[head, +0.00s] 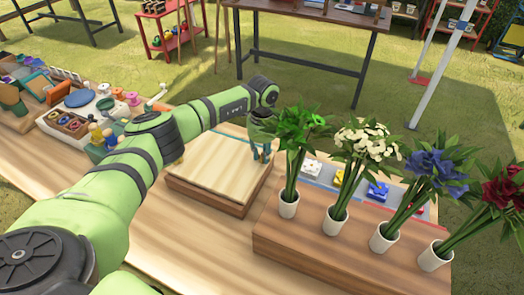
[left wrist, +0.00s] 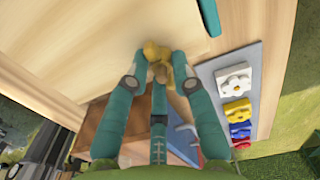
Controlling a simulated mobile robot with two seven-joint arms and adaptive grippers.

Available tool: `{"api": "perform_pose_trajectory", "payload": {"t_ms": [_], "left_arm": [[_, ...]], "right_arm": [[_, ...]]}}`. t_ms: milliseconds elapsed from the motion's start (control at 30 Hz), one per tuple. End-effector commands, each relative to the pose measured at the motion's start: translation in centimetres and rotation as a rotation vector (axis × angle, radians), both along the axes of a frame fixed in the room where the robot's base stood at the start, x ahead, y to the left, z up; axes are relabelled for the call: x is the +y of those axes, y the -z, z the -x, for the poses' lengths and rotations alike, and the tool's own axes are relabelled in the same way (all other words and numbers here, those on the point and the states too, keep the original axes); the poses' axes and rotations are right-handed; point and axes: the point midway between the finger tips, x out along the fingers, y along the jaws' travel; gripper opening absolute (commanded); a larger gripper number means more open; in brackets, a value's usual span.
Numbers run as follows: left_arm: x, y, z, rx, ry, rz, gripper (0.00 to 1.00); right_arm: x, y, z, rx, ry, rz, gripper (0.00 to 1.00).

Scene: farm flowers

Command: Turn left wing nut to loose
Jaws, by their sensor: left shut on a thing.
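A flower press with a pale wooden top board (head: 215,172) lies on the table. In the left wrist view its board (left wrist: 80,45) fills the upper left. My left gripper (head: 262,155) is at the board's right far edge, fingers pointing down. In the left wrist view the teal fingers of my left gripper (left wrist: 158,72) are shut on a brass-yellow wing nut (left wrist: 157,50) at the board's edge. The fingers partly hide the nut, so its exact angle is unclear. My right gripper is not in view.
Several potted flower bunches, including a white one (head: 335,222), stand on a raised wooden board (head: 300,245) to the right. A grey tray (left wrist: 225,68) with colored flower-shaped pieces lies beside the press. Trays and tools crowd the table's left end.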

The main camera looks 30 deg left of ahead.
Motion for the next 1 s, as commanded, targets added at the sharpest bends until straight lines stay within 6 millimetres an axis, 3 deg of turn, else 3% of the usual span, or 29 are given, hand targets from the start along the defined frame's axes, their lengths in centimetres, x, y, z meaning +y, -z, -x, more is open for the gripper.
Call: {"api": "perform_pose_trajectory", "payload": {"t_ms": [467,500,533,867,1000], "left_arm": [[-0.3,0.0,-0.1,-0.003,-0.012,0.006,0.0],[-0.3,0.0,-0.1,-0.003,-0.012,0.006,0.37],[-0.3,0.0,-0.1,-0.004,-0.012,0.006,0.46],[-0.1,-0.1,-0.1,-0.003,-0.012,0.002,0.46],[0.0,-1.3,-0.2,-0.005,-0.013,0.002,0.46]], "right_arm": [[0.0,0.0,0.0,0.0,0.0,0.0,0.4],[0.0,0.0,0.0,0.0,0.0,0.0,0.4],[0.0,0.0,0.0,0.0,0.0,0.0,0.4],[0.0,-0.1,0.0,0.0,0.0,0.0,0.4],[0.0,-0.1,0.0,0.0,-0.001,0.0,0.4]]}}
